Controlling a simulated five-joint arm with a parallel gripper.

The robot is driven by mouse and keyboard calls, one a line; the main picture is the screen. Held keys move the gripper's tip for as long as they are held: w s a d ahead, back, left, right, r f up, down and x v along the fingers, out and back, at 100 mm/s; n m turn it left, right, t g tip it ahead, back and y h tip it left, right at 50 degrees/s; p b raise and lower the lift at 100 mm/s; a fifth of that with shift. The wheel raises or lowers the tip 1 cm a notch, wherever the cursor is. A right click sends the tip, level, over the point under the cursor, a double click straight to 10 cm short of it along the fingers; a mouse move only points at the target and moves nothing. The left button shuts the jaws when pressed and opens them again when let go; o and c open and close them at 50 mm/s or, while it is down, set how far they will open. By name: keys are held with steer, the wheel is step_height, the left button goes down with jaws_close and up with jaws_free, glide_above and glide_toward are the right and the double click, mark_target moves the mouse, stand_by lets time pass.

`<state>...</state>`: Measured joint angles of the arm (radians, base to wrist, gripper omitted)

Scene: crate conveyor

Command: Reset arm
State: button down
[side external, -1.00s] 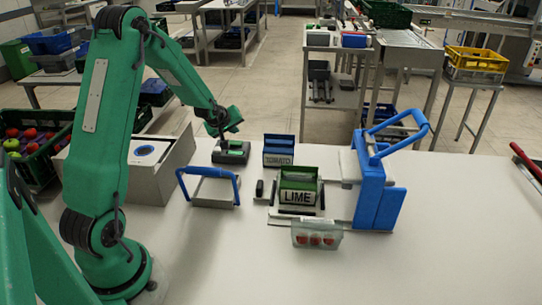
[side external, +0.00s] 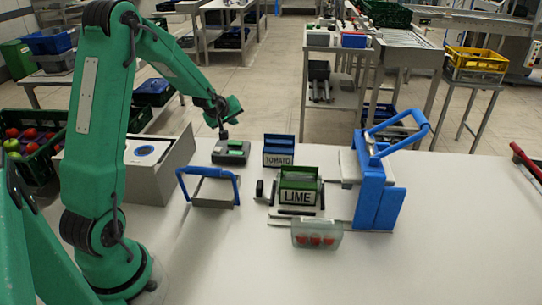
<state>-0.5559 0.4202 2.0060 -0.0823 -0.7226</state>
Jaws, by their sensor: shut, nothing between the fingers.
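My gripper (side external: 222,131) is at the end of the green arm, low above a dark device with green parts (side external: 231,152) on the white table. The fingers are small and dark in this view; they are shut with nothing seen between them. I cannot tell whether the fingertips touch the device. To the right are a blue box labelled TOMATO (side external: 278,151) and a green box labelled LIME (side external: 298,190).
A blue lever press (side external: 374,190) stands to the right of the LIME box. A clear pack with red items (side external: 316,235) lies in front. A blue-handled frame (side external: 209,189) and a grey box (side external: 159,174) stand left. The front and right tabletop is mostly clear.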

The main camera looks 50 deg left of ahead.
steer(key=s+d+r+m+h, duration=0.1)
steer(key=s+d+r+m, duration=0.2)
steer(key=d+r, duration=0.4)
steer(key=s+d+r+m+h, duration=0.2)
steer(key=s+d+r+m, duration=0.2)
steer(key=d, duration=0.6)
steer(key=s+d+r+m+g+h, duration=0.1)
steer(key=s+d+r+m+g, duration=0.1)
steer(key=s+d+m, duration=0.5)
steer(key=s+d, duration=0.5)
steer(key=s, duration=0.5)
steer(key=shift+s+r+m+h, duration=0.3)
steer(key=shift+s+r+h, duration=0.1)
steer(key=shift+d, duration=0.1)
